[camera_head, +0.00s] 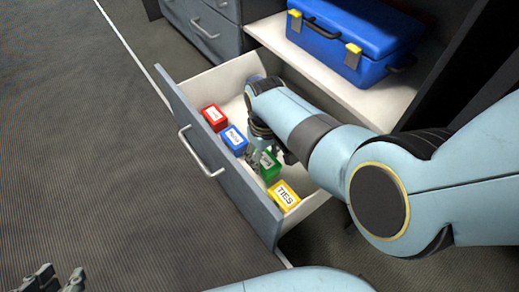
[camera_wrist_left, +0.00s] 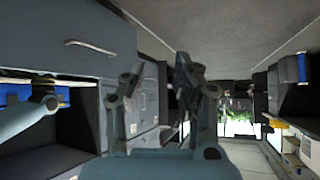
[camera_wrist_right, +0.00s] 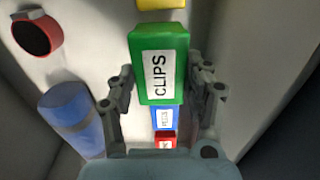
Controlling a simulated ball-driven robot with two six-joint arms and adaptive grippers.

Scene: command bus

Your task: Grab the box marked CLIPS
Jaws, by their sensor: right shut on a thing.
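The green box marked CLIPS (camera_head: 270,166) is in the open drawer, between the blue and yellow boxes. In the right wrist view the CLIPS box (camera_wrist_right: 159,66) has its white label facing the camera. My right gripper (camera_head: 258,158) reaches down into the drawer. Its fingers (camera_wrist_right: 160,82) are on both sides of the green box, shut on it. Whether the box still touches the drawer floor is unclear. My left gripper (camera_head: 58,283) is far from the drawer, at the lower left. In the left wrist view its fingers (camera_wrist_left: 165,75) are apart and empty.
The drawer (camera_head: 203,152) also holds a red box (camera_head: 215,117), a blue box (camera_head: 234,139) and a yellow TIES box (camera_head: 283,195). The right wrist view shows a red ring-like object (camera_wrist_right: 36,36) and a blue cylinder (camera_wrist_right: 72,115). A blue case (camera_head: 355,40) sits on the shelf above.

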